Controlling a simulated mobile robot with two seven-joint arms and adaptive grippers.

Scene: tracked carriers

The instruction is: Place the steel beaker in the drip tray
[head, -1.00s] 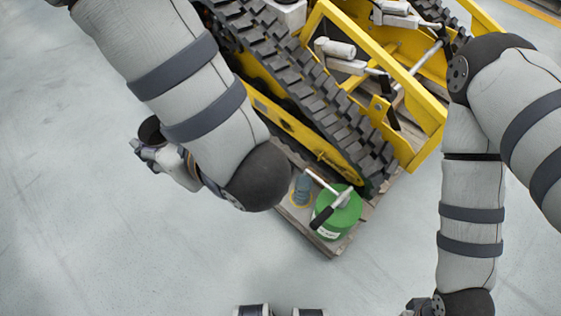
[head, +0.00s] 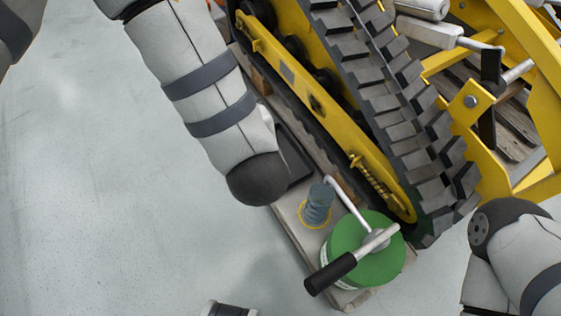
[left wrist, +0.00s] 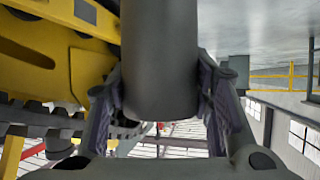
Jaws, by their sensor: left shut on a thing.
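In the left wrist view my left gripper (left wrist: 162,100) is shut on a dark grey cylinder, the steel beaker (left wrist: 160,55), with one finger on each side of it. In the head view my left forearm hides the gripper and the beaker. A dark, flat, tray-like thing (head: 297,158), which looks like the drip tray, shows beside my left forearm, next to the yellow tracked carrier. Its left part is hidden behind the arm, and I cannot see what is in it. My right gripper is out of view.
A green drum (head: 345,240) with a T-shaped, black-gripped handle stands on the board's near end. A blue-grey ridged cylinder (head: 318,203) stands in a yellow ring beside it. The floor at left is clear.

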